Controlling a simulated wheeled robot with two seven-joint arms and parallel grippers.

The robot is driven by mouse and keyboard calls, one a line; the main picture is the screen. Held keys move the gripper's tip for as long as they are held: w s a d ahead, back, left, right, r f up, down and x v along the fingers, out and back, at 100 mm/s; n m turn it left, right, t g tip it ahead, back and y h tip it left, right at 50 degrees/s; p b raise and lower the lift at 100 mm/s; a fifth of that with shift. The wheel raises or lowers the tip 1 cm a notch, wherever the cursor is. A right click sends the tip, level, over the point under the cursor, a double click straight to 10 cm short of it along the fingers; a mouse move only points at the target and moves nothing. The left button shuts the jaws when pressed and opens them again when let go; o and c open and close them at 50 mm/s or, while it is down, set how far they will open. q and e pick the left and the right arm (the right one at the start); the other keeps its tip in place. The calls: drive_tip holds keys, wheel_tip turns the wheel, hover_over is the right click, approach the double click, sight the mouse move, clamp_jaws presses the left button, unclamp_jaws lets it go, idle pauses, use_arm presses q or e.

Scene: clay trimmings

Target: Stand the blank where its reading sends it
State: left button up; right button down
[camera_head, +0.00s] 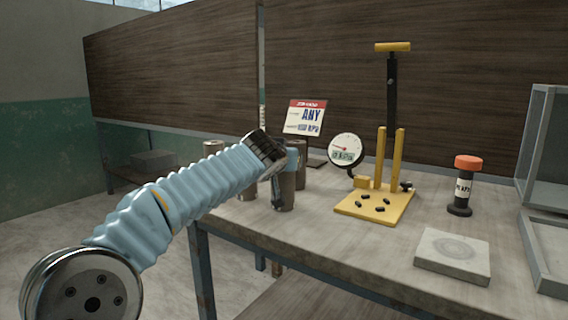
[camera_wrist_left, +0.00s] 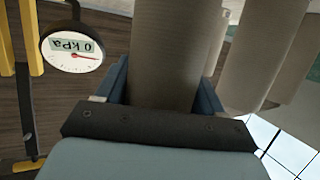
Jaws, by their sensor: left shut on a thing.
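My left gripper (camera_head: 280,160) is shut on a grey-brown cylindrical blank (camera_head: 284,194), which stands upright at the table's left part. The gripped blank also fills the middle of the left wrist view (camera_wrist_left: 175,50), between the blue fingers. Whether its base touches the table is unclear. Several similar cylinders (camera_head: 213,149) stand close around it, partly hidden by my arm. My right gripper is not in view.
Small dark pellets lie on the yellow base. A black bottle with an orange cap (camera_head: 467,163) stands right of it. A pale square slab with ring marks (camera_head: 452,256) lies near the front edge. A glass-sided case (camera_head: 545,150) stands at far right.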

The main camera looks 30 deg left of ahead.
use_arm(q)
drive_tip(key=shift+f, duration=0.1)
drive_tip(key=o, duration=1.5)
drive_tip(key=b+v, duration=0.1)
drive_tip(key=v, duration=1.1)
drive_tip(key=shift+b, duration=0.4)
